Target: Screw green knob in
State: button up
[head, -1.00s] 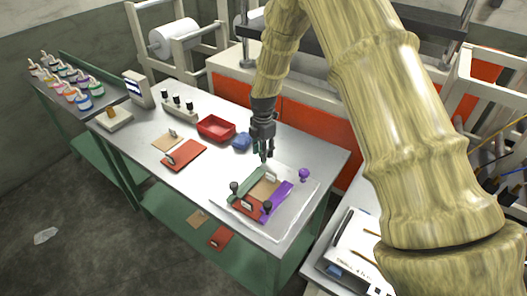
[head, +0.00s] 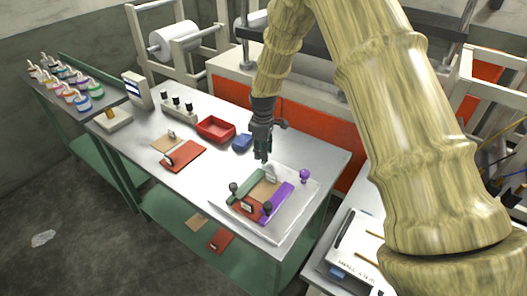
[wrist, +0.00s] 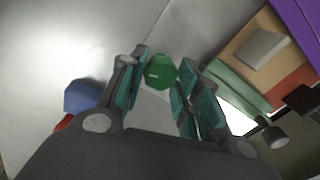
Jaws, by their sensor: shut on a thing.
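My gripper (head: 263,156) points down above the far left edge of the fixture on the table. In the wrist view its teal-padded fingertips (wrist: 160,80) are closed around a green knob (wrist: 160,71). The knob is too small to make out in the head view. The fixture holds a green strip (head: 244,183), a tan block (head: 263,191), a red block (head: 245,209) and a purple strip (head: 279,200). Dark knobs stand on it, one at the left (head: 234,188) and one at the front (head: 267,208). Whether the green knob touches anything below is unclear.
A purple knob (head: 305,175) stands right of the fixture on its pale tray (head: 306,198). A blue thing (head: 242,142) and a red tray (head: 216,128) lie behind and left. A red board (head: 184,156) lies further left. The table between is clear.

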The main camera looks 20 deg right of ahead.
jog(key=shift+w+d+m, duration=0.15)
jog(key=shift+m, duration=1.55)
jog(key=o, duration=1)
notch_tip(320, 180, up, 12)
